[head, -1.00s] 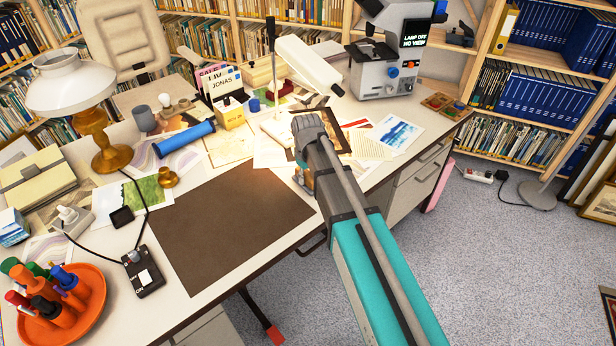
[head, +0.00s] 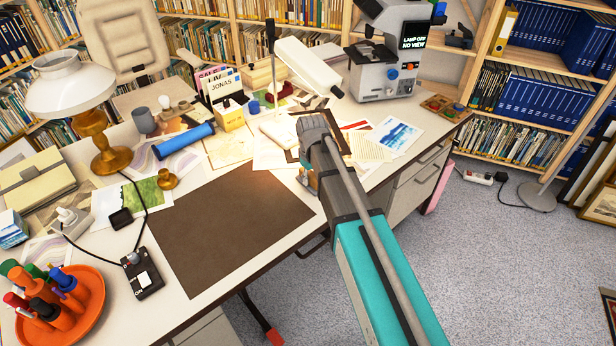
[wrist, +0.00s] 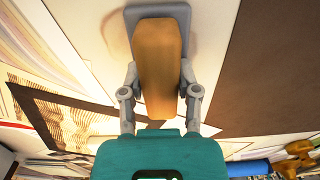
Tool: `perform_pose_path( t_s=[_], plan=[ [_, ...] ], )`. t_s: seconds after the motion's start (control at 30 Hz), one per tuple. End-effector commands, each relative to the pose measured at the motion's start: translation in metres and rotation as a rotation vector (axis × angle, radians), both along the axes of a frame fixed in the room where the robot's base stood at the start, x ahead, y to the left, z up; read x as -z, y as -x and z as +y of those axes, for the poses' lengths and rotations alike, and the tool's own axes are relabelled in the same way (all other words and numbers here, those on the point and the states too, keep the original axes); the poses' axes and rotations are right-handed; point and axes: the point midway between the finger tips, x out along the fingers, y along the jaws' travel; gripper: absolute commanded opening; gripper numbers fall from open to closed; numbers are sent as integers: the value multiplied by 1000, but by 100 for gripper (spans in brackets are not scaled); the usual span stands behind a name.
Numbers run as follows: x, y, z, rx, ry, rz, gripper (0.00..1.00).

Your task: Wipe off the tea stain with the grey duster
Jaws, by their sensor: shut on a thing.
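My gripper (wrist: 159,82) is shut on the grey duster, a block with a tan wooden handle (wrist: 158,55) and a grey pad (wrist: 131,16). In the wrist view the duster is over the white desktop, close to its surface; I cannot tell if the pad touches. In the head view my arm hides most of the gripper, and only a small part of it shows at the desk's front edge, right of the brown mat. A faint brownish mark (wrist: 198,42) shows beside the duster; I cannot tell whether it is the tea stain or shadow.
The brown desk mat (head: 228,225) lies left of my gripper. Prints and papers (head: 395,135) lie behind it. A microscope-like device (head: 388,65), a brass lamp (head: 95,135), a blue roll (head: 185,138) and an orange tray (head: 88,325) stand on the desk (head: 205,298).

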Motion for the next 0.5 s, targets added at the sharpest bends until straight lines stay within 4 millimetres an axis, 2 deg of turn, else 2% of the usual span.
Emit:
perform_pose_path(
  t_s=[0.3,0.5],
  plan=[
    [-1,9,-21,1,3,3,4],
    [-1,11,-27,0,2,4,4]
  ],
)
